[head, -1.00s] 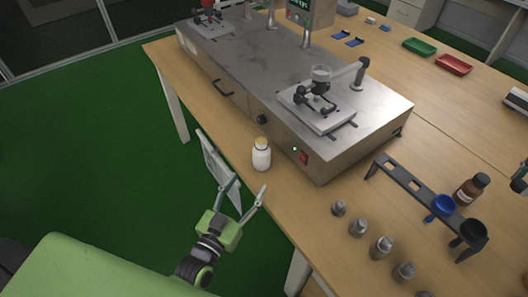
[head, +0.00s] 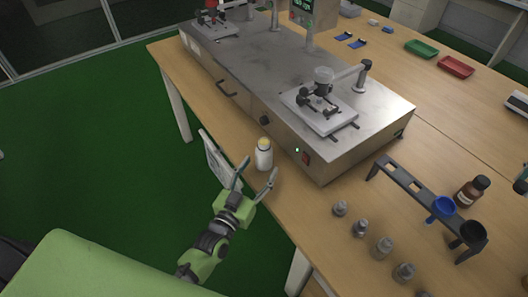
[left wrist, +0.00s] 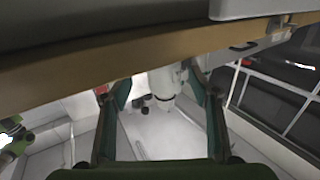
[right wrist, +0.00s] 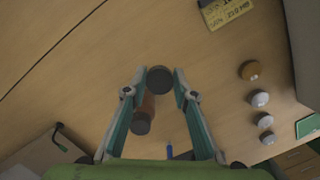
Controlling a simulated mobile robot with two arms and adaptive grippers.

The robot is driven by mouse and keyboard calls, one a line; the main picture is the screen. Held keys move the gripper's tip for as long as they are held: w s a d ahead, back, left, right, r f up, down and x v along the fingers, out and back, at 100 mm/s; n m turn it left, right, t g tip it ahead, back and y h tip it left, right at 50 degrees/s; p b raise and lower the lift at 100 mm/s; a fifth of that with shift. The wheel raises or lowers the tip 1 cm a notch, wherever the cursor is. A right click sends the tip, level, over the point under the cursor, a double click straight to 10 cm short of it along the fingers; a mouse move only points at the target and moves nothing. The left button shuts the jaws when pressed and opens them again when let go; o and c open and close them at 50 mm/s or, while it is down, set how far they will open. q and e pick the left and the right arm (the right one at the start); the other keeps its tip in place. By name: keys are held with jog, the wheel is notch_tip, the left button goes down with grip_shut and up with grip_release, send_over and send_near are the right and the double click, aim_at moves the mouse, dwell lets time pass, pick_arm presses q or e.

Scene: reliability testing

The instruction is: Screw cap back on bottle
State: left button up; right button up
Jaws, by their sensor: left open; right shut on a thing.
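A white bottle (head: 264,158) with a yellowish top stands upright near the table's front edge. My left gripper (head: 259,171) is open, its fingertips close to the bottle's lower part; I cannot tell if they touch it. It also shows open in the left wrist view (left wrist: 161,78). My right gripper (right wrist: 157,80) is shut on a dark round cap-like thing (right wrist: 159,79) in the right wrist view. A brown body shows just below that thing, partly hidden by it, so I cannot tell whether they are joined.
A metal machine (head: 270,70) stands behind the bottle. Several grey metal pieces (head: 359,228) stand in front.

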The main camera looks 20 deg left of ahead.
aim_at(260, 163)
pick_arm(q)
jog(key=shift+w+d+p, duration=0.1)
jog(key=shift+w+p, duration=0.25)
jog(key=shift+w, duration=2.3)
jog(key=shift+r, duration=0.1)
jog(key=c, duration=1.4)
